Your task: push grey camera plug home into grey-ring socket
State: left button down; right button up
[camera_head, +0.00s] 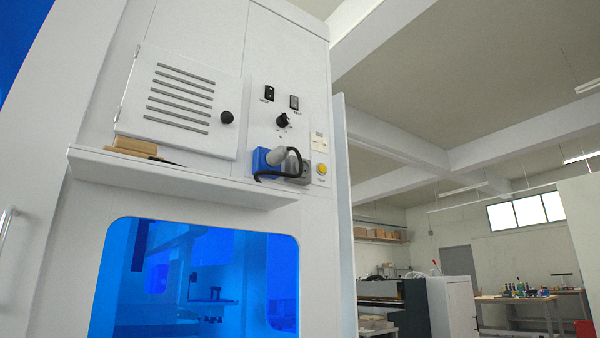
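A blue socket housing (261,165) and a grey socket housing (305,174) sit side by side on the white machine's front, low on the control panel. A rounded grey plug (277,156) is at the blue housing. Another grey plug-like shape (292,164) is at the grey housing. A black cable (280,176) loops across the front of both. The parts overlap and are small, so I cannot tell how deep either plug sits or see a grey ring. Neither gripper is in view.
A white ledge (180,180) juts out below the panel, with a tan block (135,145) on it. A vented door (185,100) with a black knob is to the left. Switches, a black dial (283,120) and a yellow button (322,169) surround the sockets. A blue window (195,280) is below.

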aim_at(275, 158)
jog(key=i+l+u, duration=0.25)
jog(key=l, duration=1.3)
jog(key=l+u, duration=0.3)
jog(key=l, duration=1.2)
